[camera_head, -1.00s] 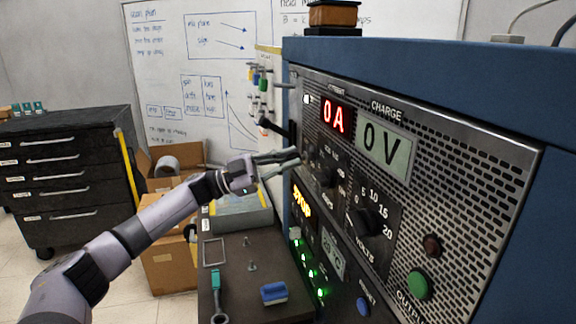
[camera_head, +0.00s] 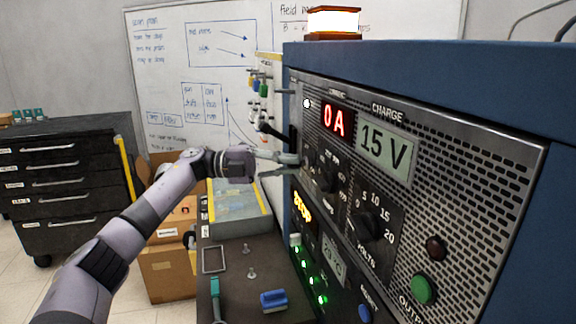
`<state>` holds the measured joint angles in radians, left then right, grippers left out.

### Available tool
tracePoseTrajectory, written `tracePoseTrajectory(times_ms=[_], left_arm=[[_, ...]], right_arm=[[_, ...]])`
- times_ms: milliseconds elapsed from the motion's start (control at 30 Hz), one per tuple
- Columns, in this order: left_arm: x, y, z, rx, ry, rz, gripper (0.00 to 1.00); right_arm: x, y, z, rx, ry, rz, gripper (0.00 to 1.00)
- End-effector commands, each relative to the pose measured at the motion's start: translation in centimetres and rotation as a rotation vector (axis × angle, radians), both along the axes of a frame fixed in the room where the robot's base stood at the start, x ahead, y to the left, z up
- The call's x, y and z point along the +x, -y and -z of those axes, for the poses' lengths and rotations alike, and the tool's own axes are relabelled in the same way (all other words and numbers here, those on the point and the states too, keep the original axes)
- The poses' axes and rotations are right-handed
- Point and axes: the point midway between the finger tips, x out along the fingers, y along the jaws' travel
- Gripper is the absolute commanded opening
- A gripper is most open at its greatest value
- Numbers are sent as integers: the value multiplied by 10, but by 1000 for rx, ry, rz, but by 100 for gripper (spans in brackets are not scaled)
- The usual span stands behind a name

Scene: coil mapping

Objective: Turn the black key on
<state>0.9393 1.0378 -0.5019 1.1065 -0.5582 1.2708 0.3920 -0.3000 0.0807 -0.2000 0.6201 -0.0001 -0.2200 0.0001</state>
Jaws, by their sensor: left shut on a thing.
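My left gripper (camera_head: 297,159) reaches in from the left to the panel of the blue power supply cabinet (camera_head: 440,62). It is shut, with its fingertips at the panel's left side, below the red 0 A display (camera_head: 337,121). The black key (camera_head: 308,160) is at these fingertips and mostly hidden by them, so its exact angle cannot be made out. The green voltage display (camera_head: 385,153) reads 15 V. The warning lamp (camera_head: 334,21) on top of the cabinet glows bright. My right gripper is not in view.
Black knobs (camera_head: 368,225) and a green button (camera_head: 424,289) stand out from the panel right of the gripper. A bench (camera_head: 240,300) below holds a blue brush (camera_head: 273,300) and tools. A dark drawer cabinet (camera_head: 60,180) stands at left.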

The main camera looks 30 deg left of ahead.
Motion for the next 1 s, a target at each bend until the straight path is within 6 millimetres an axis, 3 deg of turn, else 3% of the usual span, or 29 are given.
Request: tracePoseTrajectory(times_ms=[833, 867, 1000], left_arm=[[0, 1, 2, 106, 85, 2, 0], [0, 1, 2, 106, 85, 2, 11], [0, 1, 1, 105, 86, 1, 21]], right_arm=[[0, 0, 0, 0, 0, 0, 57], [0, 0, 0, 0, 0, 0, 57], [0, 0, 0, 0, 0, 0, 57]])
